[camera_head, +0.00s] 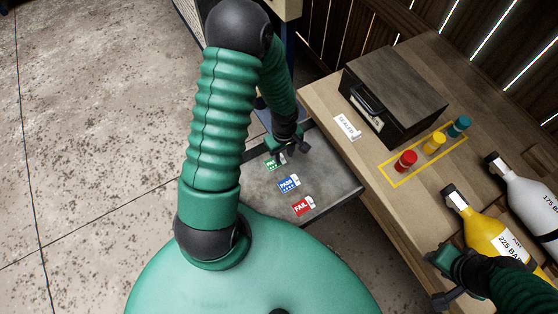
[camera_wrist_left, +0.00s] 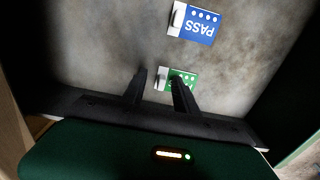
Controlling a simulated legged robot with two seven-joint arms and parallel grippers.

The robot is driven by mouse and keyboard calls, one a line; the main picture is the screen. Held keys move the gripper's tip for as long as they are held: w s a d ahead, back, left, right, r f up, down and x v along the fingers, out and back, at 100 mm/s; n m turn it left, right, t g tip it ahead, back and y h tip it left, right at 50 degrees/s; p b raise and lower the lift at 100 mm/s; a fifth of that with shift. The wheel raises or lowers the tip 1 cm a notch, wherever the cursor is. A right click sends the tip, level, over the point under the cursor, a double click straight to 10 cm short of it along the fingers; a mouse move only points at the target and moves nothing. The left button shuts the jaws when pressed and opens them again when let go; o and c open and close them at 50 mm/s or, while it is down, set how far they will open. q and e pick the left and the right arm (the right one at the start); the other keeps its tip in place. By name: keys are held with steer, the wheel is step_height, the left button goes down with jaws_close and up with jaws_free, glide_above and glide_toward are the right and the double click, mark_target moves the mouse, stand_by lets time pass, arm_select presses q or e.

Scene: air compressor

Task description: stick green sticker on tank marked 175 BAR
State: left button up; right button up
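The green sticker (camera_head: 272,165) lies on the small grey table, at the far end of a row of stickers. It also shows in the left wrist view (camera_wrist_left: 187,78), partly hidden by a finger. My left gripper (camera_head: 289,147) is just above the green sticker. In the left wrist view its two fingers (camera_wrist_left: 162,92) are apart, with the sticker's white tab between their tips; contact cannot be told. The white tank marked 175 BAR (camera_head: 527,202) lies at the right edge, partly cut off. My right gripper (camera_head: 447,277) is beside the yellow tank; its fingers are unclear.
A blue PASS sticker (camera_head: 288,184) and a red FAIL sticker (camera_head: 303,206) lie near the green one. The yellow 225 BAR tank (camera_head: 487,229) lies before the white tank. A black box (camera_head: 402,85) and red, yellow and teal caps (camera_head: 433,143) stand on the wooden bench (camera_head: 320,92).

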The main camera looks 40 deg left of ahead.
arm_select(q)
steer(key=shift+a, duration=0.45)
steer(key=c, duration=0.5)
jaws_close()
steer(key=shift+d, duration=0.1)
steer(key=shift+d, duration=0.15)
